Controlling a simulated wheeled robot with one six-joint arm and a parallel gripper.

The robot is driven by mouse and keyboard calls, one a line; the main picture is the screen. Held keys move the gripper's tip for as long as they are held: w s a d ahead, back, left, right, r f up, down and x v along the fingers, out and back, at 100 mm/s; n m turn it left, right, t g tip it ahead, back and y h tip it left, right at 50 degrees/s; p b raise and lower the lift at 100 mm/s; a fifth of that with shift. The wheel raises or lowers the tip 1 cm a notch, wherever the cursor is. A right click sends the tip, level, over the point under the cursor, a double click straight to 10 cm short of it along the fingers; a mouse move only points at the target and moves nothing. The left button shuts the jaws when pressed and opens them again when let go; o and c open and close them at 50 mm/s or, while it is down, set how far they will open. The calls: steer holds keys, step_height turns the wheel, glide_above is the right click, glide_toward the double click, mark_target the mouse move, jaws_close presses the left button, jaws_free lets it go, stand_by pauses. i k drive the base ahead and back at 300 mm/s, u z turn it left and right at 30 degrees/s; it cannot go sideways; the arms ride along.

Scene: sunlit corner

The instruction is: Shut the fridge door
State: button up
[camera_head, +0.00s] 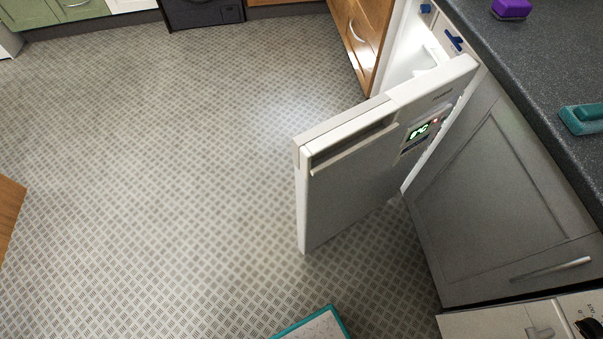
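The fridge door (350,182) stands wide open and sticks out over the floor toward the left. Its outer face is grey-white, with a recessed grip along the top edge and a small lit display (419,131) near the hinge side. The fridge (408,58) is a white built-in unit under the counter, and part of its bright interior shows behind the door. The lower part of the interior is hidden by the door. My gripper is not in view.
A dark speckled counter (530,65) runs along the right, with a purple item (511,9) and a teal item (583,118) on it. A grey cabinet (505,195) stands right of the fridge. A teal-edged object (315,326) lies at the bottom. The patterned floor (170,170) left of the door is clear.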

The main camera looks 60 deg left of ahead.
mark_target(348, 165)
steer(key=u, duration=1.45)
steer(key=k, duration=0.35)
steer(key=z, duration=0.4)
steer(key=i, duration=0.2)
steer(key=u, duration=0.2)
